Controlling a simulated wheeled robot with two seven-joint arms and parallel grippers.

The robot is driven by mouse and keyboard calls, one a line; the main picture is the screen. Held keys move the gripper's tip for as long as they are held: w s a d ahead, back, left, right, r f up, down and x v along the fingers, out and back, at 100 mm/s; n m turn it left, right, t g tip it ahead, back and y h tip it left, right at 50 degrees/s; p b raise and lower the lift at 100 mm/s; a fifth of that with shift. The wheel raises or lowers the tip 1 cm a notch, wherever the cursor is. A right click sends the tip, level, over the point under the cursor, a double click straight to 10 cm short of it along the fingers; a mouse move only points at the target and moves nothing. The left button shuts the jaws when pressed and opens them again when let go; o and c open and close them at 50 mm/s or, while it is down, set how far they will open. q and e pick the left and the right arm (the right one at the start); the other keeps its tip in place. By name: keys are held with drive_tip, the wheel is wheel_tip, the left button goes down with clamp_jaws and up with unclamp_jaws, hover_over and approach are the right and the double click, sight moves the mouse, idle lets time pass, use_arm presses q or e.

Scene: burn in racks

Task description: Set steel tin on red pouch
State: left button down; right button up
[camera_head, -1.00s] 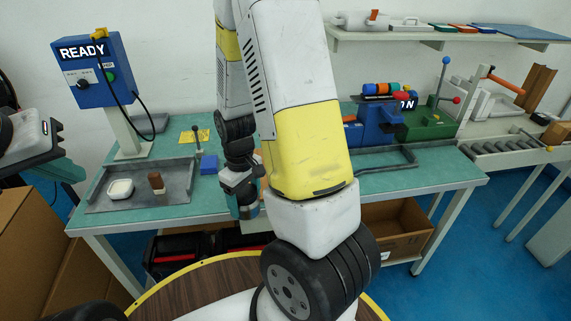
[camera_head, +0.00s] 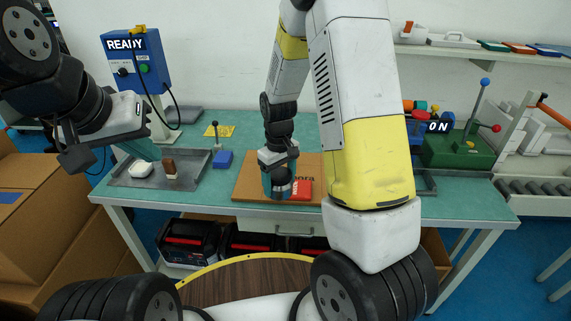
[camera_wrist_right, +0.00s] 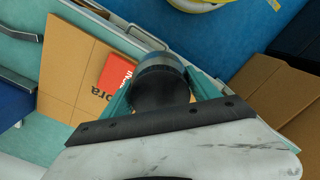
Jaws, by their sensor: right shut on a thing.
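The steel tin (camera_head: 281,189) is a dark grey cylinder. My right gripper (camera_head: 278,176) is shut on it, over the brown board on the table. In the right wrist view the tin (camera_wrist_right: 161,82) sits between the teal fingers. The red pouch (camera_head: 302,189) lies flat on the board, just right of the tin, partly hidden by it. It also shows in the right wrist view (camera_wrist_right: 117,74), left of the tin. I cannot tell the height of the tin above the board. My left gripper (camera_head: 108,156) is at the left, open and empty, near the grey tray; one finger is unclear.
The brown board (camera_head: 250,184) lies on the green table. The grey tray (camera_head: 189,183) at left holds a white dish (camera_head: 140,169) and a brown-topped block (camera_head: 170,170). A READY box (camera_head: 137,62) stands behind; a green machine (camera_head: 456,150) is at right.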

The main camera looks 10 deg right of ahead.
drive_tip(key=w+d, duration=0.1)
drive_tip(key=w, duration=0.1)
drive_tip(key=w+d, duration=0.4)
drive_tip(key=shift+d+f, duration=0.1)
drive_tip(key=shift+f, duration=2.05)
drive_tip(key=shift+f, duration=0.1)
drive_tip(key=o, duration=1.5)
